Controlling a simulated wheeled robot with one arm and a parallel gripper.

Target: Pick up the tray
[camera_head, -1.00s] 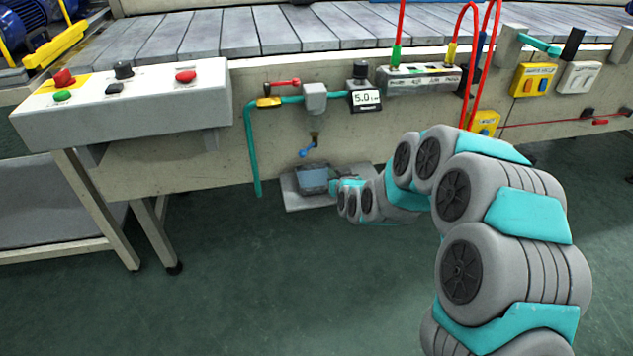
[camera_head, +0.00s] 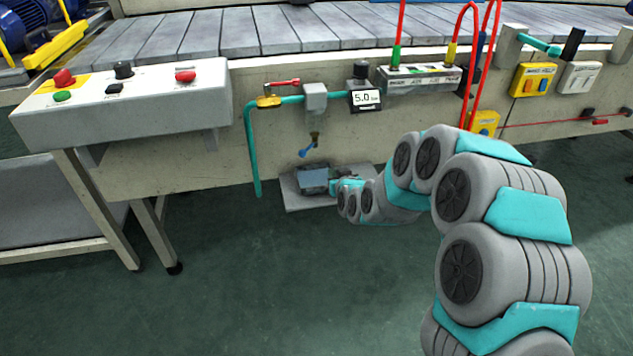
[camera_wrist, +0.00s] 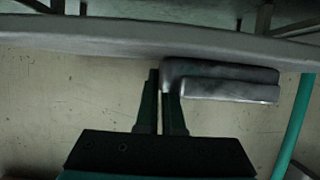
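In the wrist view the tray (camera_wrist: 228,90) is a grey, stepped metal shape at upper right. My gripper (camera_head: 334,185) reaches it from the right in the head view. In the wrist view the two dark fingers of my gripper (camera_wrist: 162,85) are close together at the tray's left end, with its thin edge between them. They look shut on that edge. The contact is partly hidden and dark.
A teal pipe (camera_head: 252,150) runs down on the left. The conveyor side panel (camera_head: 200,170) is behind. Green floor in front is clear.

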